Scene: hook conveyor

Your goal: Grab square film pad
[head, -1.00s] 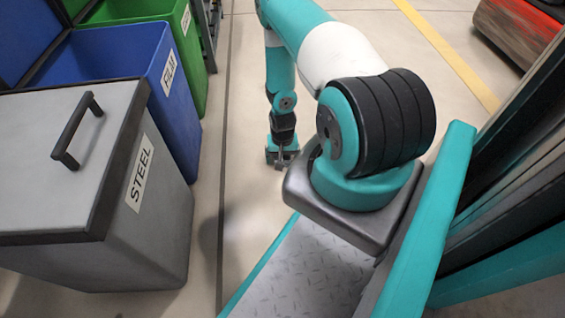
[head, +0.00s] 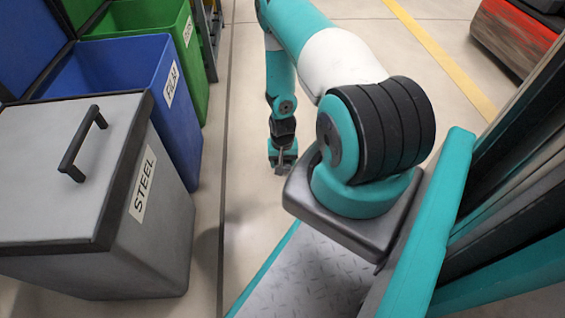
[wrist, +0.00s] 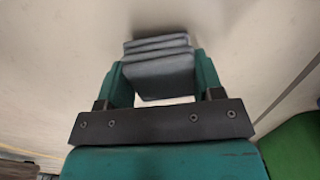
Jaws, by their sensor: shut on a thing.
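The film pad (wrist: 160,75) is a grey-blue, square-looking block with layered edges in the wrist view. It sits between the two teal fingers of my gripper (wrist: 160,85), which is shut on it. The floor behind the pad looks pale and bare. In the head view my gripper (head: 283,162) hangs low over the floor, right of the blue bin. The pad is too small or hidden to make out there.
On the left stand a lidded grey bin (head: 150,245) labelled STEEL, an open blue bin (head: 180,130) labelled FILM and an open green bin (head: 193,60). Floor between is clear.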

